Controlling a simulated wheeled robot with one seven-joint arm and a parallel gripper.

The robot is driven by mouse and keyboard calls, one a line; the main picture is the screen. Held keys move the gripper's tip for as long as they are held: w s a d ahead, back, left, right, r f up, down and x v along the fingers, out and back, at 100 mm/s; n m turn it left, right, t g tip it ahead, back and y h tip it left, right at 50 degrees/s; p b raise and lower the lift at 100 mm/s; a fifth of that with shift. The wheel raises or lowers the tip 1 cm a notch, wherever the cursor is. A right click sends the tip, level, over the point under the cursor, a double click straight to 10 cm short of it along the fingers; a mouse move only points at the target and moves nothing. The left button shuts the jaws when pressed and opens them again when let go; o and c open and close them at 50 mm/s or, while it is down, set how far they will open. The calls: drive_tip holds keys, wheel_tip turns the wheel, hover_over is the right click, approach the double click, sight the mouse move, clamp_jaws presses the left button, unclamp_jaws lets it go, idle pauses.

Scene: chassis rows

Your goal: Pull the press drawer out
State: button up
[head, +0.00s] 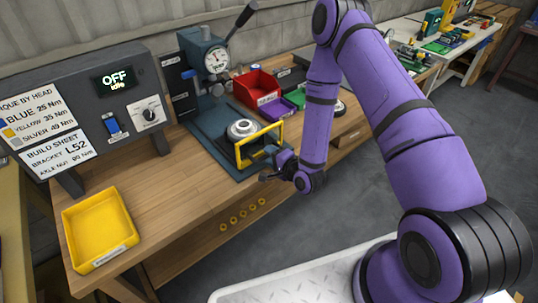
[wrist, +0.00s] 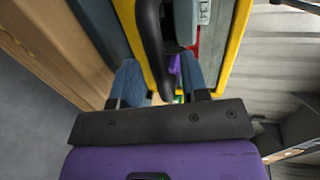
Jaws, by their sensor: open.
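The blue-grey press (head: 205,60) stands on the wooden bench, with a round dial and a dark lever. A yellow frame (head: 240,155) stands upright at the front of its base, around a round silver part (head: 243,129). I take this front section to be the drawer. My gripper (head: 272,165) is just in front of it, at its lower right. In the wrist view, my open gripper (wrist: 162,82) has a black curved bar (wrist: 150,40), seemingly the handle, between or just beyond its blue fingertips. The yellow frame (wrist: 133,30) is behind the bar. Contact cannot be told.
A yellow tray (head: 97,228) and a grey control panel reading OFF (head: 118,79) are on the left. Red (head: 257,87), purple and green bins stand right of the press. My arm crosses the right side. The floor (head: 225,275) before the bench shows some free room.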

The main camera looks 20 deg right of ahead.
drive_tip(key=v, duration=0.9)
drive_tip(key=shift+s, duration=0.2)
drive_tip(key=shift+d, duration=0.1)
drive_tip(key=w+d+r+n+g+h, duration=0.25)
drive_tip(key=w+r+n, duration=0.35)
drive_tip(key=r, duration=0.5)
drive_tip(key=s+d+r+n+g+h, duration=0.1)
drive_tip(key=d+r+n, duration=0.1)
drive_tip(key=r, duration=0.5)
drive_tip(key=s+d+r+n+g+h, duration=0.1)
drive_tip(key=r+n, duration=0.1)
drive_tip(key=r, duration=0.5)
drive_tip(key=s+d+r+n+g+h, duration=0.1)
drive_tip(key=s+d+r+g+h, duration=0.15)
drive_tip(key=s+r, duration=0.9)
drive_tip(key=s+r+n+g, duration=0.1)
drive_tip(key=s+r, duration=0.2)
drive_tip(key=s, duration=0.4)
drive_tip(key=s+a+r+n+g+y, duration=0.1)
drive_tip(key=s+r, duration=0.3)
drive_tip(key=s, duration=0.4)
drive_tip(key=shift+a, duration=0.3)
